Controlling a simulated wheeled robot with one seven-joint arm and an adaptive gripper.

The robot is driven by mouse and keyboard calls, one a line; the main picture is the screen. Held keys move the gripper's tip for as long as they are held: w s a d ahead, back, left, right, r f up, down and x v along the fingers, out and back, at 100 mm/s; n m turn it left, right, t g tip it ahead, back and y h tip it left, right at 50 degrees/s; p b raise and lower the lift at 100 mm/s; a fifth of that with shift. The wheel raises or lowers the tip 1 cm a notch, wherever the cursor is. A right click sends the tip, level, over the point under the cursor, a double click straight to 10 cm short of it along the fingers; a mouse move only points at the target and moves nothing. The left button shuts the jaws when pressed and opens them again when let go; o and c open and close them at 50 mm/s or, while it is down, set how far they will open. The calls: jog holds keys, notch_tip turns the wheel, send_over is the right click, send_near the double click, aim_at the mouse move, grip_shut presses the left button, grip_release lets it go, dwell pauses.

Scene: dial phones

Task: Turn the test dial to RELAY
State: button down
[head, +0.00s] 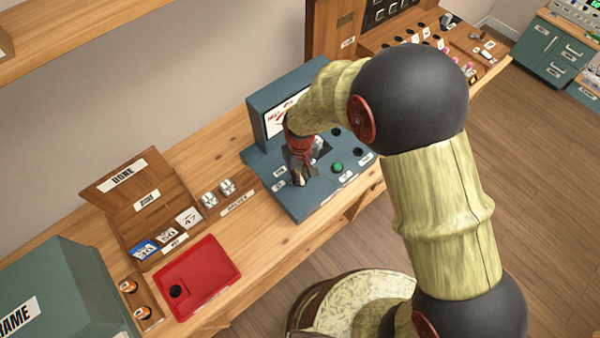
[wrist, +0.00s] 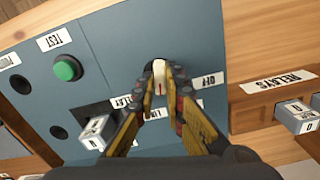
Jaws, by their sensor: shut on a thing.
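The test dial (wrist: 159,72) is a small whitish knob with a red mark on the blue-grey test set (head: 325,187). My gripper (wrist: 163,80) is over the panel with its fingertips closed around the knob. It also shows in the head view (head: 300,165), where it mostly hides the dial. Labels stand around the dial: OFF (wrist: 209,80) on the right, RELAY (wrist: 124,102) on the left, and one that seems to read LINE (wrist: 153,115) below, partly behind a finger. The red mark is on the knob's lower side; its exact setting cannot be told.
A clear relay (wrist: 97,130) sits in a dark socket left of the fingers. A green TEST button (wrist: 67,69) is on the panel. A RELAYS rack (wrist: 285,105) stands beside it. A red tray (head: 215,270) and a wooden DONE rack (head: 125,205) are on the bench.

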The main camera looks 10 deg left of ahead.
jog(key=m+p, duration=0.1)
jog(key=m, duration=0.9)
jog(key=shift+p, duration=0.35)
jog(key=shift+m, duration=0.5)
jog(key=c, duration=1.8)
grip_release()
jog(key=shift+c, duration=0.2)
notch_tip(320, 180, up, 12)
